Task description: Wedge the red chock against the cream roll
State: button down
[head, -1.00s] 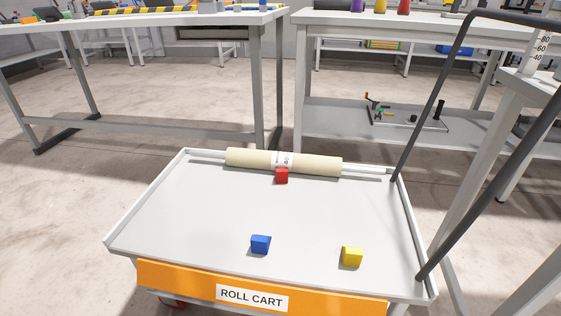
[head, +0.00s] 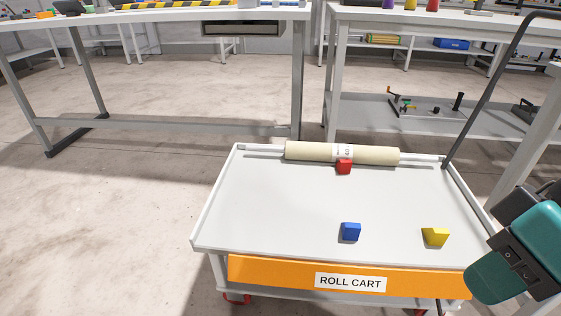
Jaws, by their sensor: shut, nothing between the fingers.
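The cream roll (head: 310,152) lies along the back edge of the roll cart's tray (head: 275,210), with a white label around its middle. The red chock (head: 344,167) sits on the tray at the roll's near side, in front of the label. It overlaps the roll's lower edge in the picture and looks up against it; I cannot tell if they touch firmly. A teal and black part of my arm shows at the right edge, over the cart's front right corner. My gripper's fingers are not seen.
A blue chock (head: 350,232) and a yellow chock (head: 435,237) stand near the cart's front edge. The tray's left side and middle are clear. A dark handle bar (head: 487,90) rises at the cart's right. Workbenches stand behind, with open floor to the left.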

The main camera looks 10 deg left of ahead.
aim_at(344, 166)
jog(key=u, duration=0.25)
jog(key=i, duration=1)
